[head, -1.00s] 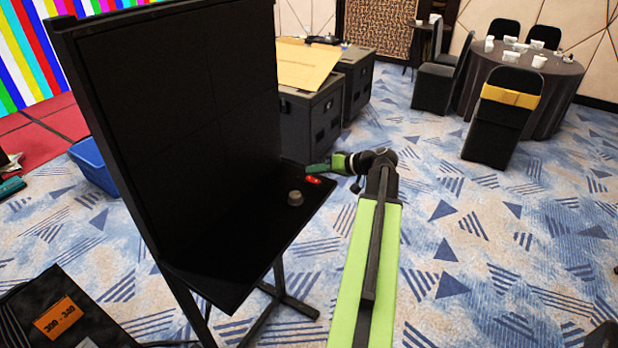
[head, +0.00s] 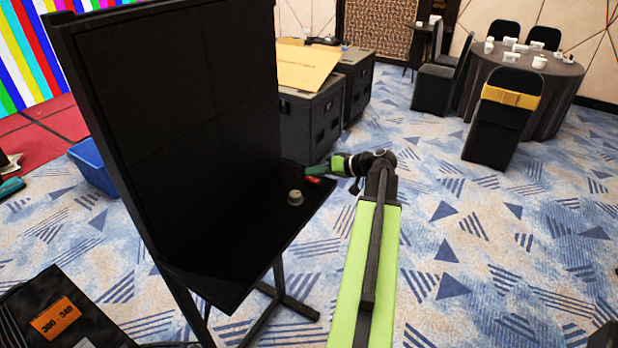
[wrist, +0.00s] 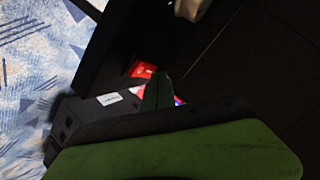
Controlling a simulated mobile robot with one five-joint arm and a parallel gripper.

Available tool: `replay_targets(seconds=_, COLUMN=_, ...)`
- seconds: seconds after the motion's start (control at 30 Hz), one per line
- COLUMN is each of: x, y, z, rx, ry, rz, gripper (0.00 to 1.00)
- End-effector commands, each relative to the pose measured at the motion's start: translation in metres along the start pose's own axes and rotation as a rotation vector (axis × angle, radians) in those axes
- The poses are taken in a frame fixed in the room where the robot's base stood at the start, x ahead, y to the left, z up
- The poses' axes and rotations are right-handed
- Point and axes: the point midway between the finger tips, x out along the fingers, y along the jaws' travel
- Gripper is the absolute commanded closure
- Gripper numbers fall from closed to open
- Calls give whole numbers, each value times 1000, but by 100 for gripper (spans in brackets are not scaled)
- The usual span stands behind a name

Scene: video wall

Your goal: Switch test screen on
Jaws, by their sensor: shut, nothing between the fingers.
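The test screen (head: 190,110) is a large black panel on a dark stand, and its face is dark. A black ledge (head: 245,255) runs along its foot. A small red switch (head: 313,181) sits near the ledge's far right end, partly covered by my gripper in the head view. It also shows as a red piece (wrist: 143,70) in the wrist view. My gripper (head: 309,171) is shut and empty, its green fingertips (wrist: 158,92) close beside the switch. I cannot tell whether they touch it.
A grey knob (head: 295,197) stands on the ledge nearer than the switch; it shows at the top of the wrist view (wrist: 190,8). Black cases (head: 312,118) stand behind the screen.

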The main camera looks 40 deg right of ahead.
Motion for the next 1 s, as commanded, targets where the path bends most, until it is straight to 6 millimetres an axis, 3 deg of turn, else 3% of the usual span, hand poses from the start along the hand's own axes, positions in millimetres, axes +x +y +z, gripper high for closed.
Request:
replay_targets(seconds=0.67, x=3, y=2, z=2, rx=0, ry=0, rz=0, gripper=100)
replay_targets(seconds=1.0, x=-8, y=-7, z=-7, rx=0, ry=0, rz=0, gripper=100)
